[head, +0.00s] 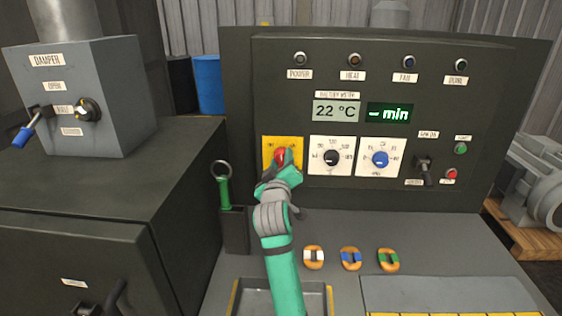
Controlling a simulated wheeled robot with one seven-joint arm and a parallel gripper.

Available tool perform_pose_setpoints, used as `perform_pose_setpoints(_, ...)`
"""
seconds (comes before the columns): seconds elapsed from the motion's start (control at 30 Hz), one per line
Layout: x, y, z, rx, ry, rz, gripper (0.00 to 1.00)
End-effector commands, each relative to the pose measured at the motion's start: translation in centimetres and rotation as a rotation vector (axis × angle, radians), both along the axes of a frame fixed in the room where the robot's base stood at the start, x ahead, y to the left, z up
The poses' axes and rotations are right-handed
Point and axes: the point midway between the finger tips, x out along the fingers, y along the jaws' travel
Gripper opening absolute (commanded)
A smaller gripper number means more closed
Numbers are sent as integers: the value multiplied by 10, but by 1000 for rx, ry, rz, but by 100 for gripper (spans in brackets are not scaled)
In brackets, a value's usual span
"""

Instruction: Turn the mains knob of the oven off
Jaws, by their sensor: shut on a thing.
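The mains knob (281,155) is red and sits on a yellow plate (268,143) at the left of the dark oven panel (400,205). My gripper (282,163) is at the knob and shut on it. The fingers and wrist hide much of the knob and the lower part of the plate, so its pointing direction cannot be told. The temperature display (336,111) reads 22 °C and the green timer display (390,115) shows a dash and "min".
Right of the yellow plate are a black-knob dial (331,157) and a blue-knob dial (380,158). A lever switch (424,170) and green and red buttons lie further right. A green-handled ring tool (223,190) stands close left of my arm. Several orange-rimmed pieces (351,259) lie on the ledge.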

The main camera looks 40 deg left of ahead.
Motion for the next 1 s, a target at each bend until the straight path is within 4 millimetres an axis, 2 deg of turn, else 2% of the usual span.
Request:
perform_pose_setpoints(0.6,-1,0,-3,-469,-281,0,14)
perform_pose_setpoints(1.0,-2,1,-4,-621,-374,3,14)
